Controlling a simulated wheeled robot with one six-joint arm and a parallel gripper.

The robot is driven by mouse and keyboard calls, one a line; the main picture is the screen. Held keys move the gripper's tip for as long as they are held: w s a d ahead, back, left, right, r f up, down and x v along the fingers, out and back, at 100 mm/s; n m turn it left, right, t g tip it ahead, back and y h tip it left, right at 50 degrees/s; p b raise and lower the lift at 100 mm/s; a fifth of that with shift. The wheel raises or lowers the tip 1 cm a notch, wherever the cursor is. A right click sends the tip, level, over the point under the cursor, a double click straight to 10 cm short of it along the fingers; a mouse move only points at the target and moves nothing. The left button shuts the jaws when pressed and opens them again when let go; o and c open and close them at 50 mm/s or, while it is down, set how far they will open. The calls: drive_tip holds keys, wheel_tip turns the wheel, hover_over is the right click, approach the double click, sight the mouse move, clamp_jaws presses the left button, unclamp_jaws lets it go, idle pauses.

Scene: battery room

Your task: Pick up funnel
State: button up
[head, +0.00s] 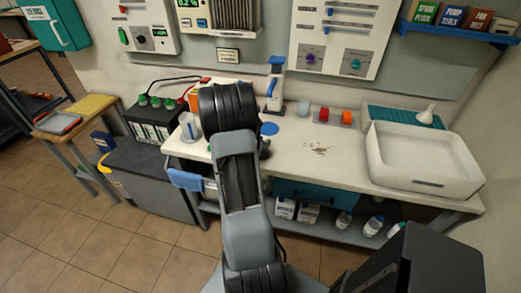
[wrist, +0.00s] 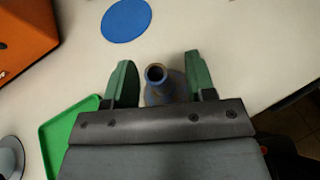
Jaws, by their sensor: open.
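My gripper (wrist: 158,62) is open in the wrist view, with one green finger on each side of a grey-blue piece (wrist: 165,91). In the head view my arm hides the gripper. A separate white funnel (head: 428,112) stands spout up behind the basin at the right in the head view.
A blue disc (wrist: 126,20) lies flat beyond the fingers. An orange box (wrist: 25,35) and a green tray (wrist: 62,148) are at the left. The bench (head: 340,165) has free room right of my arm, up to the white basin (head: 425,185). The bench edge is close at the right.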

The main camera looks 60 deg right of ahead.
drive_tip(key=shift+d+f, duration=0.1)
drive_tip(key=shift+d, duration=0.05)
drive_tip(key=shift+c, duration=0.4)
clamp_jaws()
